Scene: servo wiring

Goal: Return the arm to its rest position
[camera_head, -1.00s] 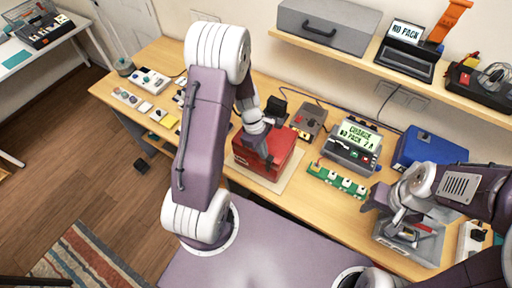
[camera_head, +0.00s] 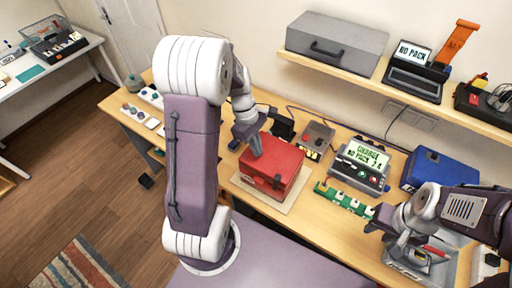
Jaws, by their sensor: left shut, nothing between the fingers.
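My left gripper (camera_head: 254,146) is shut and empty. Its fingertips overlap the back left edge of the red box (camera_head: 285,158) in the picture; I cannot tell whether they touch it. The box sits closed on a pale board (camera_head: 281,204) on the wooden bench. My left upper arm stands tall in front of the bench and hides part of it. My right gripper (camera_head: 388,232) hangs over the left side of a grey bin (camera_head: 447,270) at the bench's right. Its fingers are too small and overlapped to tell whether they are open.
A green terminal strip (camera_head: 345,199), a tester with a lit screen (camera_head: 359,165) and a blue case (camera_head: 440,171) stand right of the red box. A small grey-brown unit (camera_head: 317,136) is behind it. A shelf (camera_head: 372,77) with a grey case (camera_head: 337,42) runs above the bench.

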